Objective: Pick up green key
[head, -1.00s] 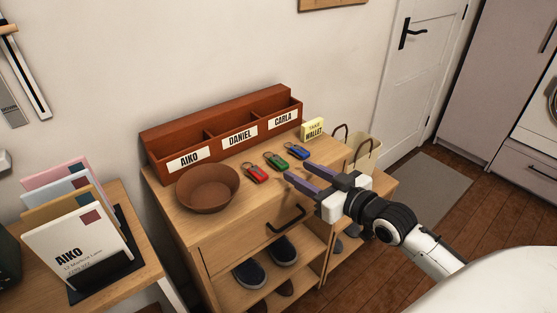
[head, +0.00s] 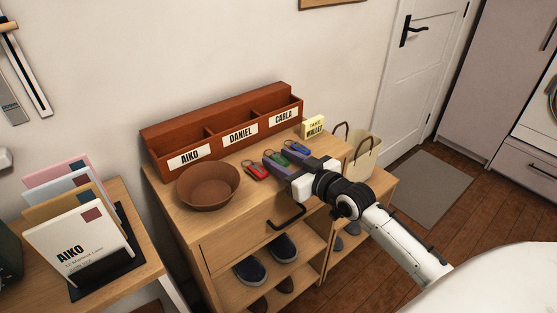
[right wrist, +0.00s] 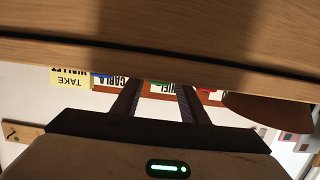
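The green key (head: 279,158) lies on top of the wooden cabinet, between the red key (head: 256,171) and the blue key (head: 297,147). My right gripper (head: 276,156) is open, low over the cabinet top, with one finger on each side of the green key. The fingers partly hide the green key in the head view. In the right wrist view, which is upside down, the green key (right wrist: 159,88) shows small between the two spread fingers. I cannot tell whether the fingers touch it. My left gripper is not in view.
A sorter (head: 222,152) labelled AIKO, DANIEL and CARLA stands behind the keys. A brown bowl (head: 208,194) is to the left, a yellow note (head: 313,127) to the right. A bag (head: 361,157) stands beyond the right end. Shoes (head: 285,247) sit on the shelf below.

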